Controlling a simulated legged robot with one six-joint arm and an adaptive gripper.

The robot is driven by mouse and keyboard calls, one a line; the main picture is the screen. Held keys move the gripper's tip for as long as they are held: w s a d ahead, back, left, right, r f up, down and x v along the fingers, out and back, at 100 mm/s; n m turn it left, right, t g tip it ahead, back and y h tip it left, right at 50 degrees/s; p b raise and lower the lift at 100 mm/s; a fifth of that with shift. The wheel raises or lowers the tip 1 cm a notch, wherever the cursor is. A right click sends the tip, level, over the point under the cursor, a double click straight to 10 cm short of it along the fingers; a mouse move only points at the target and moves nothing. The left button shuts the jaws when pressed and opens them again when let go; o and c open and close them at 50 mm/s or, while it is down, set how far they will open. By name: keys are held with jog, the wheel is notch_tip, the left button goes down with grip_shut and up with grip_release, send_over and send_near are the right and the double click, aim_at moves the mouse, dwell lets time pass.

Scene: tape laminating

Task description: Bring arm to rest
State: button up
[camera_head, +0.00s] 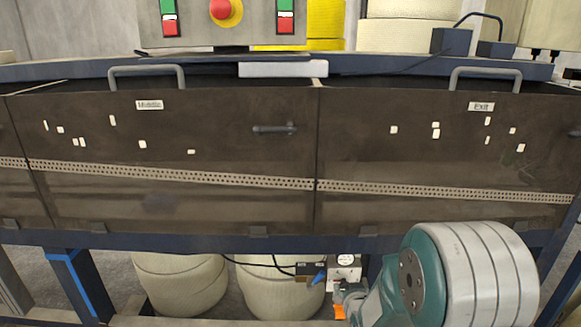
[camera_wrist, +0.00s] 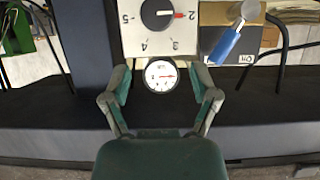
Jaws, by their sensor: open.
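My gripper (camera_wrist: 160,105) shows in the wrist view with its two fingers spread apart and nothing between them. Behind the gap are a round white gauge (camera_wrist: 161,76) with a red needle and, above it, a numbered dial with a black knob (camera_wrist: 157,13). I cannot tell how far the fingertips are from the gauge. In the head view my arm is at the lower right, in front of the machine; the gripper fingers are not clearly visible there.
The machine's dark panels, marked Middle (camera_head: 149,105) and Exit (camera_head: 481,106), span the head view. A red emergency button (camera_head: 220,9) is above. Rolls (camera_head: 180,284) stand below. In the wrist view a blue-handled valve (camera_wrist: 225,45) is right of the gauge.

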jog(key=s+r+g, duration=0.4)
jog(key=s+r, duration=0.8)
jog(key=r, duration=0.1)
jog(key=s+r+g, duration=0.1)
jog(key=s+r, duration=0.1)
jog(key=s, duration=0.7)
jog(key=s+r+g, duration=0.2)
jog(key=s+r, duration=0.1)
jog(key=s, duration=0.6)
jog(key=shift+r, duration=0.2)
